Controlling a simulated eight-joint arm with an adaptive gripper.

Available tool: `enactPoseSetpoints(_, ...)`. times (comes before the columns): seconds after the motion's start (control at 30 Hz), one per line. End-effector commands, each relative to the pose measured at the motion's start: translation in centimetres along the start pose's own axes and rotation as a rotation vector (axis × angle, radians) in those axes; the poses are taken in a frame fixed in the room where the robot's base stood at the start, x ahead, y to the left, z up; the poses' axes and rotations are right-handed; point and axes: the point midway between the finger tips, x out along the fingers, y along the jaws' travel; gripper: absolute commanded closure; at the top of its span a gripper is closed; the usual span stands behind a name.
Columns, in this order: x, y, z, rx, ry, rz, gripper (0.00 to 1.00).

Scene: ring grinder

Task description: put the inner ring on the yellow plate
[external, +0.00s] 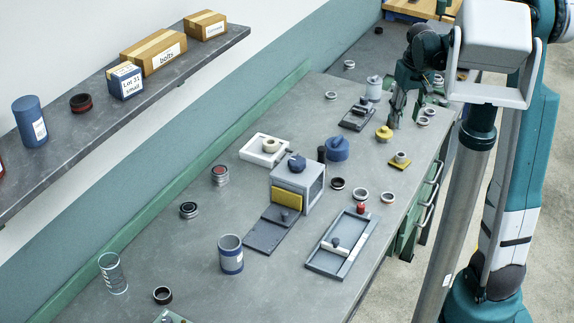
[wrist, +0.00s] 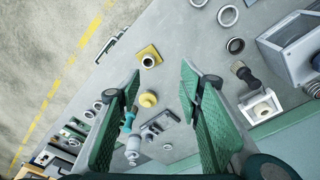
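The yellow plate (external: 392,164) lies near the right edge of the bench, and it also shows in the wrist view (wrist: 152,49). A small round ring-like part (wrist: 148,61) sits on it; I cannot tell whether it is loose or part of the plate. Several loose rings lie about, among them one (external: 422,121) near my gripper and a pale one (external: 387,197) nearer the front. I cannot tell which is the inner ring. My gripper (external: 405,104) is above the far right part of the bench. In the wrist view its fingers (wrist: 160,72) are apart with nothing held between them.
A yellow knobbed piece (external: 384,133) and a dark fixture (external: 357,117) stand near my gripper. A blue round part (external: 337,148) and a grey box-like machine (external: 298,181) stand mid-bench. A grey tray (external: 343,244) lies in front. Drawer handles (external: 427,214) stick out at the bench side.

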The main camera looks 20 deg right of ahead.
Motion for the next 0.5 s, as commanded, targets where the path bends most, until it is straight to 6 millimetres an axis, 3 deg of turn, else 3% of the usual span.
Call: enactPoseSetpoints(0.5,-6.6,-3.2,6.6,0.0,0.129,0.008,0.64)
